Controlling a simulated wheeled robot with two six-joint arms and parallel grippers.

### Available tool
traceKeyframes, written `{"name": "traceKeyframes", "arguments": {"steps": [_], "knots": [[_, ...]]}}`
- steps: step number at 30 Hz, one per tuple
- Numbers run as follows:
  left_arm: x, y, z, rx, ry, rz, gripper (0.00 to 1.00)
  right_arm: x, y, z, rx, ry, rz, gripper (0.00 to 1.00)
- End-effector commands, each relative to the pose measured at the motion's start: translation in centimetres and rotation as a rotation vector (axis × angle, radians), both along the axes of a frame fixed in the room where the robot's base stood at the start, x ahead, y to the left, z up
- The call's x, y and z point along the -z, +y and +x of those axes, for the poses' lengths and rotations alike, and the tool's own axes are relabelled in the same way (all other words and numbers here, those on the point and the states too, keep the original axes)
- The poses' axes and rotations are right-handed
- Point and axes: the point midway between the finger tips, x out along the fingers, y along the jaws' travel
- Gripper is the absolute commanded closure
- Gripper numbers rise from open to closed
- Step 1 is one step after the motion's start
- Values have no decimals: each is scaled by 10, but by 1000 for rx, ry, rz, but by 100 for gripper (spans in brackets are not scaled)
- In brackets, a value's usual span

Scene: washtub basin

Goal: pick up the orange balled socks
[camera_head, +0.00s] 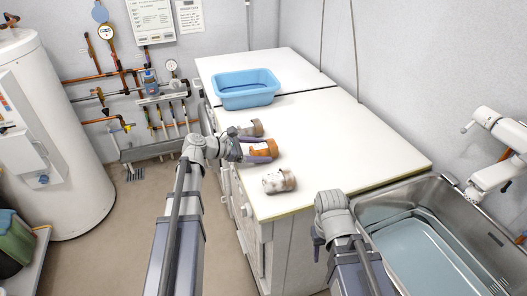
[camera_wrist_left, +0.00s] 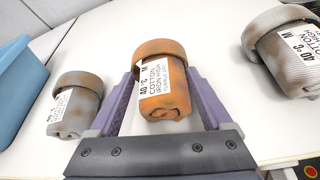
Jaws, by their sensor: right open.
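The orange balled socks (camera_head: 262,149) lie on the white worktop, with a white label band on them. In the left wrist view, the orange socks (camera_wrist_left: 163,85) stand between the two purple fingers of my left gripper (camera_wrist_left: 162,80). The fingers are apart, one on each side, with a narrow gap showing near the socks' lower end; contact at the tips is unclear. In the head view, my left gripper (camera_head: 260,151) reaches over the worktop's left edge. My right gripper (camera_head: 318,243) is partly hidden by its arm, open, away from the socks in front of the worktop.
Grey-brown balled socks (camera_head: 250,129) lie behind the orange ones, and white-brown balled socks (camera_head: 279,180) lie nearer the front edge. A blue basin (camera_head: 246,99) stands at the back of the worktop (camera_head: 350,150). A metal sink (camera_head: 375,205) is at the right.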

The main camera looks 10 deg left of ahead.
Motion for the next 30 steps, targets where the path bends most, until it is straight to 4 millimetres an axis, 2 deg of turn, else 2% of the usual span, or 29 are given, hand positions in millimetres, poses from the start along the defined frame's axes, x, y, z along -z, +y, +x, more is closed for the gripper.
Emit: {"name": "traceKeyframes", "arguments": {"steps": [2, 11, 22, 30], "knots": [[0, 0, 0, 0, 0, 0, 38, 0, 0, 0, 0, 0, 0, 50], [0, 0, 0, 0, 0, 0, 72, 0, 0, 0, 0, 0, 0, 50], [-5, 0, 0, 0, 0, 0, 72, -5, 0, 0, 0, 0, 0, 50], [-31, 0, 0, 0, 0, 0, 72, -31, 0, 0, 0, 0, 0, 50]]}}
